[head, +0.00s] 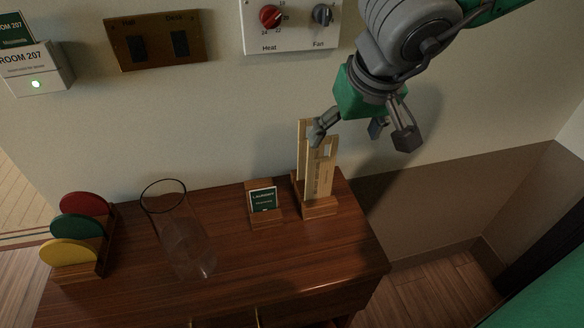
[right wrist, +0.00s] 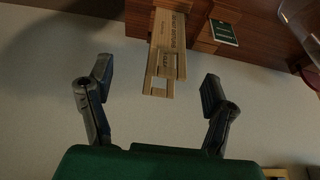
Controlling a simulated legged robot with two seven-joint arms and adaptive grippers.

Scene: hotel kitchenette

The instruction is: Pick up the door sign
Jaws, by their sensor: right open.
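The door sign (head: 319,172) is a pale wooden panel with printed lettering and a square cut-out near its top. It stands upright in a small wooden stand (head: 320,209) at the right end of the dresser; another pale upright piece shows just behind it. My right gripper (head: 362,137) is open and empty, above and to the right of the sign's top, with one finger overlapping the pale pieces in the head view. In the right wrist view the sign (right wrist: 168,45) points its cut-out end toward the gap between the open fingers (right wrist: 157,80). My left gripper is not in view.
A small dark card in a wooden holder (head: 265,204) stands left of the sign. A clear glass vase (head: 182,230) and coloured discs in a rack (head: 76,230) are farther left. The wall with a control panel (head: 292,22) is close behind.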

